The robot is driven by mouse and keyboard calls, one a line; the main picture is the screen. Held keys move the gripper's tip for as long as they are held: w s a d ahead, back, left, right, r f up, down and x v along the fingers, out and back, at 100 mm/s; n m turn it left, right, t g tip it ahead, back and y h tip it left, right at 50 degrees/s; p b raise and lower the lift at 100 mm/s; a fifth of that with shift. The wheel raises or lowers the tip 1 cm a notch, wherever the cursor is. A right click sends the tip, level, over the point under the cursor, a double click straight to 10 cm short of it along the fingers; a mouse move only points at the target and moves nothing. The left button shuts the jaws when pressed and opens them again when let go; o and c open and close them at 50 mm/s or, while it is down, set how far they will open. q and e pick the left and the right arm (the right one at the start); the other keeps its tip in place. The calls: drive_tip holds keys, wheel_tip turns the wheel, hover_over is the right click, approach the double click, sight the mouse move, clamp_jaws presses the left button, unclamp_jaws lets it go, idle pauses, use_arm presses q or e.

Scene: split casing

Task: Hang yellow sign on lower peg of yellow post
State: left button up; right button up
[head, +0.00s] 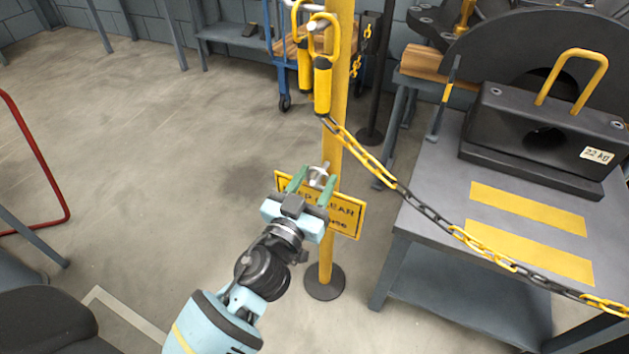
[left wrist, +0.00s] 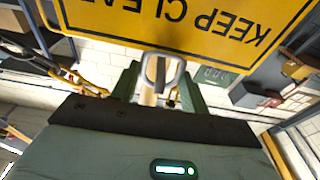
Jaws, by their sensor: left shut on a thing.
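The yellow sign (head: 347,214) with black "KEEP CLEAR" lettering hangs, slightly tilted, in front of the yellow post (head: 343,90). My left gripper (head: 311,184) is shut on the sign's grey hanging loop (left wrist: 162,72), and the sign (left wrist: 190,28) fills the top of the left wrist view upside down. A short silver piece (head: 318,176) shows between the fingertips beside the post; it looks like the lower peg, but I cannot tell whether the loop is around it. The post stands on a round dark base (head: 324,282). My right gripper is not in view.
Yellow-handled tools (head: 323,85) hang from the post's upper peg. A yellow and black chain (head: 410,203) runs from the post across the grey workbench (head: 425,215), which carries a dark casing block (head: 500,135). Open floor (head: 150,140) lies left of the post.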

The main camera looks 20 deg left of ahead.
use_arm(q)
drive_tip(key=shift+w, duration=0.1)
drive_tip(key=shift+w+f+b, duration=0.25)
drive_tip(key=shift+w+b, duration=0.05)
drive_tip(key=shift+w, duration=0.15)
idle(0.4)
drive_tip(key=shift+w+f, duration=0.15)
drive_tip(key=shift+f, duration=0.05)
idle(0.4)
drive_tip(key=o, duration=1.5)
drive_tip(key=shift+s+a+f, duration=0.1)
drive_tip(key=shift+s+f, duration=0.1)
drive_tip(key=shift+s, duration=1.1)
drive_tip(key=shift+s+d+f, duration=0.1)
drive_tip(key=shift+s+f, duration=0.05)
drive_tip(key=shift+s, duration=1.15)
drive_tip(key=shift+s+a+f, duration=0.1)
drive_tip(key=shift+s+f, duration=0.1)
drive_tip(key=shift+s, duration=1.1)
